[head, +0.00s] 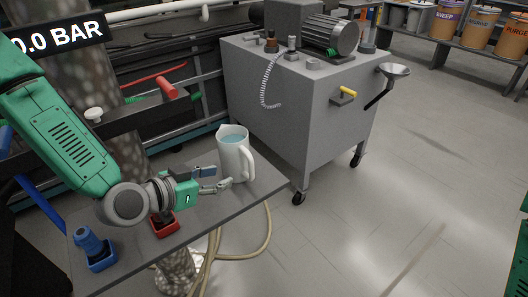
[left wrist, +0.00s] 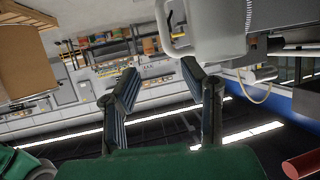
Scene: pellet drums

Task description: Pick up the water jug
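The water jug (head: 231,160) is a white pitcher with bluish water inside, standing upright on the grey shelf (head: 262,183). Its handle is on the right side in the head view. My left gripper (head: 222,178) is in front of the jug, low by its base, with its fingers apart. In the left wrist view the open fingers (left wrist: 158,84) have nothing between them. The jug (left wrist: 219,32) with its handle shows there at the top, beyond the right finger. I cannot tell whether a finger touches it. My right gripper is out of view.
A red tray (head: 165,229) and a blue tray holding a blue item (head: 88,241) sit on the shelf, left of the jug. A grey wheeled cabinet (head: 290,110) with a motor stands behind. A hose (head: 263,238) hangs below the shelf. Open floor lies right.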

